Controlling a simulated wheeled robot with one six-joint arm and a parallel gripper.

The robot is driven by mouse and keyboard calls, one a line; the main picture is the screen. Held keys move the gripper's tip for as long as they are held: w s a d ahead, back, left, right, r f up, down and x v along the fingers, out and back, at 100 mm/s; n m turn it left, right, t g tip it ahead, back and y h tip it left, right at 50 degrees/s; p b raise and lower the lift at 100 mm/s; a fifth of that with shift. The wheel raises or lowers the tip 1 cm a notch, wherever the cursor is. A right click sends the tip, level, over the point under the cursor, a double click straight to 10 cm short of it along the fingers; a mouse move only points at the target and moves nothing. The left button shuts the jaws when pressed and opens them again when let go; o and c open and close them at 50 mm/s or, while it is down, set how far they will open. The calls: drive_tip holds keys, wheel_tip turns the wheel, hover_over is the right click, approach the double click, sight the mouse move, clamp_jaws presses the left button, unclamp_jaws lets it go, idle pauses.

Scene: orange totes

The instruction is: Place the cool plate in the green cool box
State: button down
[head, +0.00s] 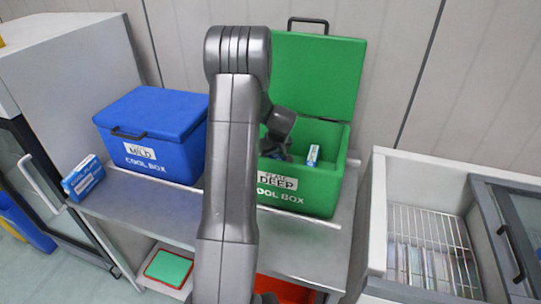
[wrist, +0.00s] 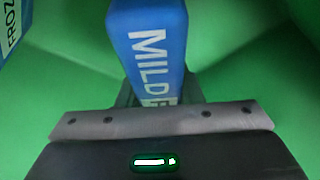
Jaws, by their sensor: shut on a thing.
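The green cool box (head: 332,190) stands on the metal table with its lid (head: 318,75) raised. Its front reads "DEEP COOL BOX". My gripper (wrist: 158,92) is shut on a blue cool plate (wrist: 148,45) marked "MILD". Green walls surround it in the wrist view, so it is down inside the green box. In the head view my gripper (head: 275,152) reaches into the box, and my arm hides part of it. A small blue and white pack (head: 313,155) shows inside; I cannot tell whether it is the held plate.
A blue and white pack with "FROZ" lettering (wrist: 12,25) is at the wrist view's upper left. A closed blue cool box (head: 155,130) marked "MILD" and a blue pack (head: 83,178) stand left. An open freezer with a wire basket (head: 430,235) is right.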

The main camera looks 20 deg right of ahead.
drive_tip(key=c, duration=1)
unclamp_jaws()
drive_tip(key=b+v, duration=0.1)
drive_tip(key=v, duration=1.1)
drive_tip(key=shift+b, duration=0.35)
